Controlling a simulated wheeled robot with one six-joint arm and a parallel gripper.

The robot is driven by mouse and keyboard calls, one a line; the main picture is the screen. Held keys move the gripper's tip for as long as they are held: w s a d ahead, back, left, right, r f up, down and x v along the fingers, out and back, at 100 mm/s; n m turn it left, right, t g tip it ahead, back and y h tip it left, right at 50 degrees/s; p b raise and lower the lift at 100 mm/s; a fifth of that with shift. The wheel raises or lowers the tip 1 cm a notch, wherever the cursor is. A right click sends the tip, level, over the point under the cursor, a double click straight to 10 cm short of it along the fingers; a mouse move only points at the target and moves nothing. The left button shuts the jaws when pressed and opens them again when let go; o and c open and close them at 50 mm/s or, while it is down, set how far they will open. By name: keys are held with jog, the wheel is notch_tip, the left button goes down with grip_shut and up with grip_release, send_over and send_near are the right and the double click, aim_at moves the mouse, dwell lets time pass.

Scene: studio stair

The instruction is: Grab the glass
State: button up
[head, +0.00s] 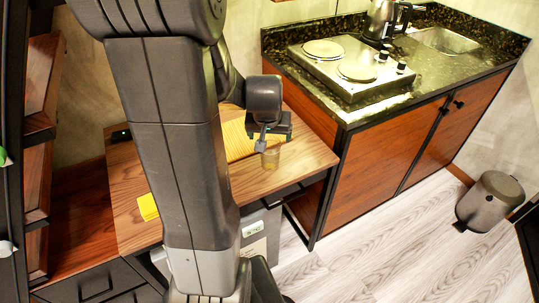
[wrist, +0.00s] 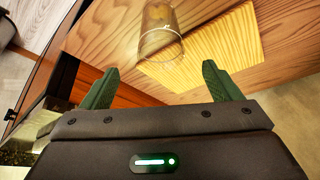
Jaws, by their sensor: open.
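The glass (head: 271,157) is clear and stands upright on the wooden table (head: 300,160), near its right side. In the wrist view the glass (wrist: 160,35) shows at the top, beyond the fingertips and partly over a yellow mat. My gripper (head: 268,140) is just above and beside the glass in the head view. In the wrist view my gripper (wrist: 162,80) has its two green fingers wide apart with nothing between them. The glass is ahead of the fingers, roughly centred between them. I cannot tell whether anything touches it in the head view.
A yellow slatted mat (head: 236,140) lies on the table, partly hidden by my arm. A small yellow item (head: 148,207) lies at the left. A counter with a hotplate (head: 350,65) stands right of the table. A bin (head: 490,200) stands on the open floor.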

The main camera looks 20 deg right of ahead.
aim_at(270, 145)
jog(key=shift+x, duration=4.4)
jog(key=c, duration=1.2)
jog(key=shift+w+r, duration=0.1)
jog(key=shift+r, duration=0.05)
